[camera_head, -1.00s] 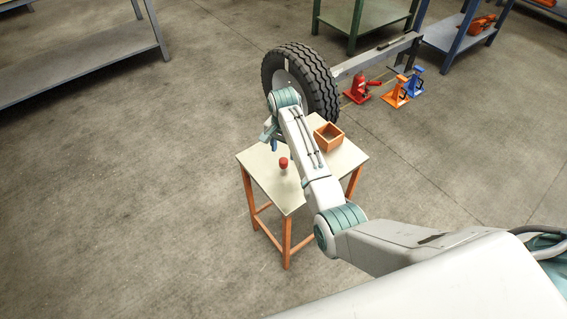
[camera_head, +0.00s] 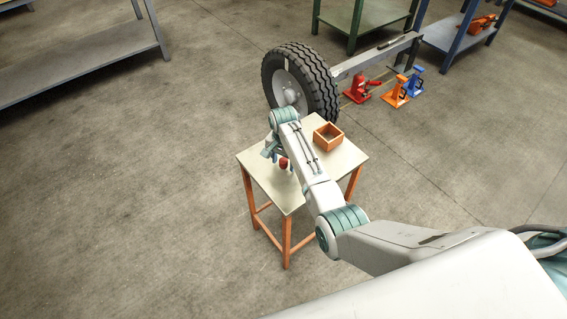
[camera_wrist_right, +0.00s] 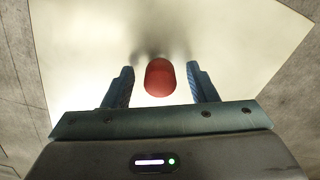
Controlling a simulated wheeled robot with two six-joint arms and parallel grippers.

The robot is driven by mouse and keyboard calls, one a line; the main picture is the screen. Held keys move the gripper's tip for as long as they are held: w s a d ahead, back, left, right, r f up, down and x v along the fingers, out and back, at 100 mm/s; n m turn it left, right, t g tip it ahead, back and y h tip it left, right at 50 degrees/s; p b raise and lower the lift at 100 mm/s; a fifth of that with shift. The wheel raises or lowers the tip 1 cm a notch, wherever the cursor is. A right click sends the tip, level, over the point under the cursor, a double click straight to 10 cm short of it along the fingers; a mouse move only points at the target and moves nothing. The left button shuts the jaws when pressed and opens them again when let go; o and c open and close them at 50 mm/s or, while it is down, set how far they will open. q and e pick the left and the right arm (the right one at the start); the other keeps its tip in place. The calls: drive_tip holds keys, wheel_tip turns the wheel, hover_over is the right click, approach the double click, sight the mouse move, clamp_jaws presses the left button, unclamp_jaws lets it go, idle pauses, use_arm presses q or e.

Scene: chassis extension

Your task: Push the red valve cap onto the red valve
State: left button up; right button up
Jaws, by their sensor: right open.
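The red valve cap (camera_head: 284,163) stands on the small table (camera_head: 265,175). In the right wrist view the red cap (camera_wrist_right: 159,77) lies between the two blue fingers of my right gripper (camera_wrist_right: 160,85), with a gap on each side. The right gripper (camera_head: 277,157) is open and low over the table at the cap; in the head view it partly overlaps the cap. Beyond the table is a large black tyre on a grey wheel (camera_head: 289,92). I cannot make out a red valve on it. My left gripper is not in view.
An orange open box (camera_head: 328,137) stands on the table's right rear part. Red, orange and blue jacks (camera_head: 395,90) stand on the floor behind, near a grey beam (camera_head: 375,57). Shelves line the back. The floor left of the table is clear.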

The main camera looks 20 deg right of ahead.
drive_tip(key=shift+c, duration=1)
drive_tip(key=c, duration=0.8)
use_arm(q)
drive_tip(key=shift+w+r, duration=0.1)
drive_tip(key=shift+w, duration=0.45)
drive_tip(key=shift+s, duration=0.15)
